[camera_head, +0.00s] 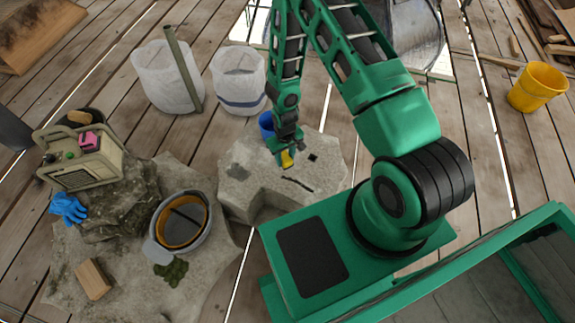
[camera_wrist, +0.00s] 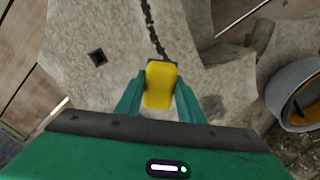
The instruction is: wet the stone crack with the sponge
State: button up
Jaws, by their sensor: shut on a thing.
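The yellow sponge (camera_wrist: 161,85) is held between the two fingers of my gripper (camera_wrist: 160,97), which is shut on it. In the head view the sponge (camera_head: 287,159) shows at the tip of my gripper (camera_head: 283,153), over the pale stone block. The crack (camera_wrist: 152,28) is a dark jagged line in the stone (camera_wrist: 95,30); in the wrist view its lower end meets the sponge's upper edge. In the head view the crack (camera_head: 297,184) lies just below the sponge. I cannot tell whether the sponge touches the stone.
A blue cup (camera_head: 267,123) stands at the stone's back edge. A grey bucket (camera_head: 205,222) with an orange-brown inside sits on the rock at left, near a radio (camera_head: 80,160), blue gloves (camera_head: 68,209) and a wooden block (camera_head: 93,280). White sacks (camera_head: 238,80) stand behind. A yellow bucket (camera_head: 537,87) is far right.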

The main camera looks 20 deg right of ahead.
aim_at(286, 167)
jog(key=f, duration=0.1)
jog(key=s+f, duration=0.2)
jog(key=shift+a, duration=0.25)
jog(key=shift+f, duration=2.6)
jog(key=shift+f, duration=0.7)
jog(key=shift+s+d, duration=0.1)
jog(key=shift+s+d, duration=0.95)
jog(key=shift+s, duration=0.2)
jog(key=shift+s+d, duration=0.9)
jog(key=shift+s, duration=0.2)
jog(key=shift+s+d, duration=0.95)
jog(key=shift+s, duration=0.25)
jog(key=shift+s+d, duration=0.1)
jog(key=shift+s+d+r, duration=0.1)
jog(key=shift+s+d, duration=0.7)
jog(key=shift+s, duration=0.2)
